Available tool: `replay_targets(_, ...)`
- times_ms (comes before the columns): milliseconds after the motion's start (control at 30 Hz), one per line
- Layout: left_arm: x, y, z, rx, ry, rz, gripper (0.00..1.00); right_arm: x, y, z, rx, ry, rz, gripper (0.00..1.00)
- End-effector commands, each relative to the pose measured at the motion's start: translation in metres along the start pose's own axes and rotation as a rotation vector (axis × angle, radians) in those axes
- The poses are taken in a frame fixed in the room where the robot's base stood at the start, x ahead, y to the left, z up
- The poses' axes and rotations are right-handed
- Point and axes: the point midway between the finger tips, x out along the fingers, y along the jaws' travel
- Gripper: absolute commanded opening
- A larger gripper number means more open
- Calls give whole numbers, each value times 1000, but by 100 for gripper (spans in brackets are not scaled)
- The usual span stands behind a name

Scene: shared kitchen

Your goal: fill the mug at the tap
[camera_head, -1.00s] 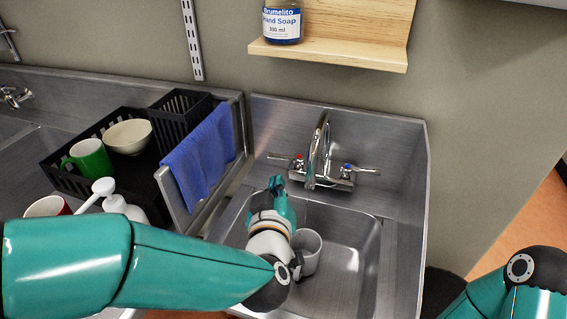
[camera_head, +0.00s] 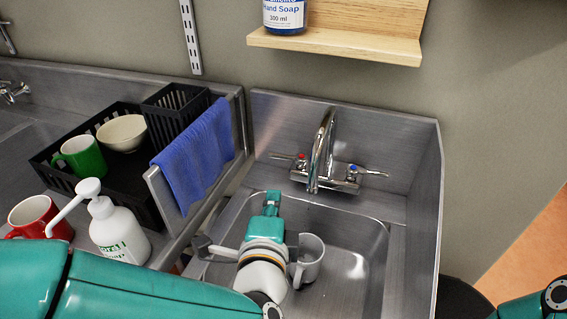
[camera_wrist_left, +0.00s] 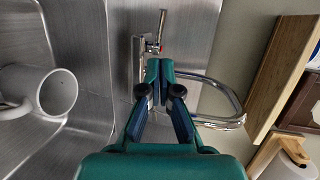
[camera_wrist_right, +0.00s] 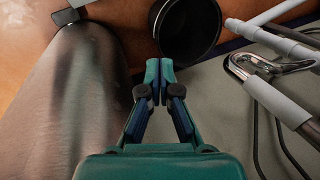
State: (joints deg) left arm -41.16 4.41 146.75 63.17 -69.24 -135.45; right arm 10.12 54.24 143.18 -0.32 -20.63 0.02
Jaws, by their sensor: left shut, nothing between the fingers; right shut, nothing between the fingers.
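A pale grey mug (camera_head: 308,262) stands upright in the sink basin, its handle towards my left gripper; it also shows in the left wrist view (camera_wrist_left: 58,92). Its contents cannot be made out. The chrome tap (camera_head: 320,150) stands behind it, with a red-marked lever (camera_head: 285,157) at left and a blue-marked lever (camera_head: 370,173) at right. No water stream shows. My left gripper (camera_head: 272,198) is shut and empty, left of the mug and in front of the tap. My right gripper (camera_wrist_right: 159,66) is shut and empty, away from the sink.
Left of the sink are a blue towel (camera_head: 195,155) on a divider, a white pump bottle (camera_head: 118,235), a red mug (camera_head: 38,215) and a black rack (camera_head: 130,170) with a green mug and bowl. A wooden shelf (camera_head: 335,48) hangs above. A black bin (camera_wrist_right: 185,35) stands near my right gripper.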

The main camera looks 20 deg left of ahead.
Motion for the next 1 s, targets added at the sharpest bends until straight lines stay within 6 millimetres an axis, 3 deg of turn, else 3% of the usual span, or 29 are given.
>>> replay_targets(233,24,-4,6,1,-14,6,0,-22,-8,0,0,0,0,0)
replay_targets(667,69,-6,6,0,-14,6,0,-87,-31,0,0,0,0,0)
replay_targets(1000,126,0,7,-6,-13,2,0,-89,-32,1,0,0,0,0)
